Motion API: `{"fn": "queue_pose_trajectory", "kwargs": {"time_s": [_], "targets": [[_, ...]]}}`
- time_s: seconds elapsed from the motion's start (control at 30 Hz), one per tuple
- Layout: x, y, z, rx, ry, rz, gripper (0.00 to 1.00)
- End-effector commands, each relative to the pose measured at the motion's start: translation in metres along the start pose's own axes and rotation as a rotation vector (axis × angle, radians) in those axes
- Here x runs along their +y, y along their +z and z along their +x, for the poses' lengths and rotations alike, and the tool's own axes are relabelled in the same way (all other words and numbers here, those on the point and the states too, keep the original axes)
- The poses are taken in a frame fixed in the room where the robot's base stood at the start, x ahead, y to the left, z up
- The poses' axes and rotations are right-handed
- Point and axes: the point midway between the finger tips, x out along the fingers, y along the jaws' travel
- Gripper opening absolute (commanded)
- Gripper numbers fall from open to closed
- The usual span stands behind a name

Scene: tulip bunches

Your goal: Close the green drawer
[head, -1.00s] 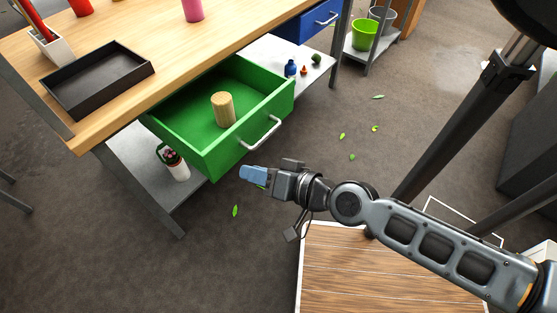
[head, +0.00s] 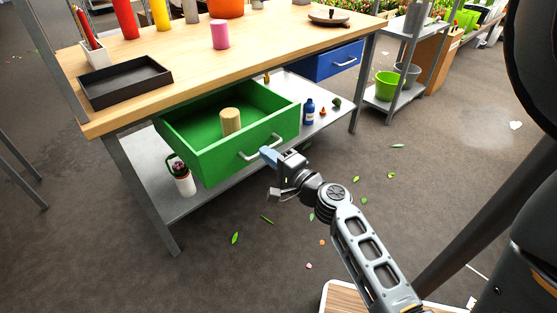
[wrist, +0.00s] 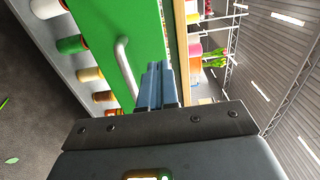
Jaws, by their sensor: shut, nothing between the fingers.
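The green drawer (head: 209,159) is pulled out under the wooden workbench in the head view. A round tan wooden piece (head: 231,121) stands inside it. The drawer has a silver bar handle (head: 262,148) on its front. My gripper (head: 268,154) is shut and empty, its blue fingertips right at the right end of the handle. In the wrist view the green drawer front (wrist: 125,25) fills the upper middle. The handle (wrist: 126,65) is just left of the blue fingers (wrist: 155,80). I cannot tell whether the fingers touch the drawer front.
A closed blue drawer (head: 333,61) is to the right under the workbench (head: 190,62). A black tray (head: 125,81) lies on top. A lower shelf (head: 215,193) holds bottles. A shelf rack with a green bucket (head: 386,86) stands at right. The floor in front has scattered leaves.

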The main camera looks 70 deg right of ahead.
Motion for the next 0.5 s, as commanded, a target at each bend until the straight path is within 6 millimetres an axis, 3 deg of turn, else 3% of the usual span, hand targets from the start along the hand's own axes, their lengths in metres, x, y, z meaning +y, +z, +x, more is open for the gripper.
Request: {"fn": "queue_pose_trajectory", "kwargs": {"time_s": [0.2, 0.5], "targets": [[-0.002, 0.0, 0.044, -0.001, -0.001, -0.001, 0.0], [0.0, 0.0, 0.077, 0.0, 0.001, -0.001, 0.0]]}}
